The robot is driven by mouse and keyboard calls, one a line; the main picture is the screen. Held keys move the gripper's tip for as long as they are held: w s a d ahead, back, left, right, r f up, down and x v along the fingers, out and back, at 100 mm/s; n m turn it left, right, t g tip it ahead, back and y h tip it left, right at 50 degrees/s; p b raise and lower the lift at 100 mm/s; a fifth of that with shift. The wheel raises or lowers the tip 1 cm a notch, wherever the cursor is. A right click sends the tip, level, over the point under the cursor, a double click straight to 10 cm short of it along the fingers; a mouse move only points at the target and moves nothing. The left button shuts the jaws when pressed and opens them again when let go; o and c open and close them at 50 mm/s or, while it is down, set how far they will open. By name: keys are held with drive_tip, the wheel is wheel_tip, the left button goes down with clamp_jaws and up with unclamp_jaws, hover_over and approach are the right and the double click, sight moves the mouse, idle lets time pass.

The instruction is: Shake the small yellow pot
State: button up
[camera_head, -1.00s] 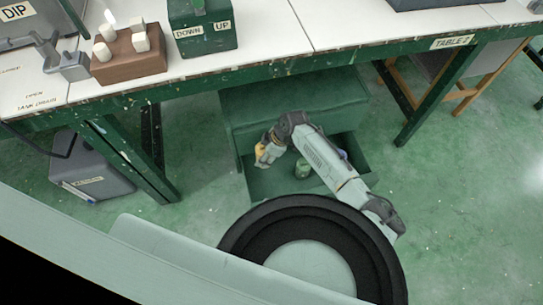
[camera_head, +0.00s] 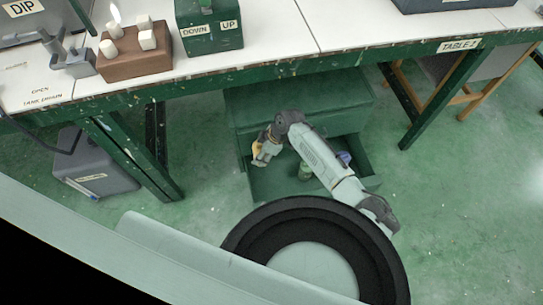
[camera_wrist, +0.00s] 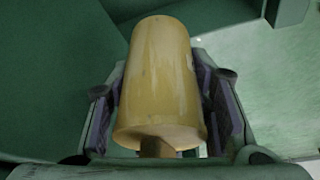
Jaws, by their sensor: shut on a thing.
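The small yellow pot (camera_wrist: 158,80) fills the middle of the wrist view, between the two finger pads of my gripper (camera_wrist: 165,110). My gripper is shut on it, with a pad against each side. A short brown stub shows at the pot's near end. In the head view my gripper (camera_head: 262,152) is at the left part of the open green drawer, and the yellow pot (camera_head: 257,160) shows as a small patch there, mostly hidden by the gripper. I cannot tell whether the pot touches the drawer.
The open drawer (camera_head: 372,182) of a green cabinet (camera_head: 300,100) under the table holds a green pot (camera_head: 305,171) and a bluish-purple thing (camera_head: 345,157). The white tabletop (camera_head: 270,35) overhangs above. A grey canister (camera_head: 95,165) stands on the floor at left.

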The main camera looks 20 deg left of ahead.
drive_tip(key=d, duration=0.7)
drive_tip(key=a, duration=0.7)
drive_tip(key=d, duration=0.7)
drive_tip(key=a, duration=0.6)
drive_tip(key=shift+a, duration=0.4)
drive_tip(key=shift+d+p, duration=0.3)
drive_tip(key=shift+d, duration=1.35)
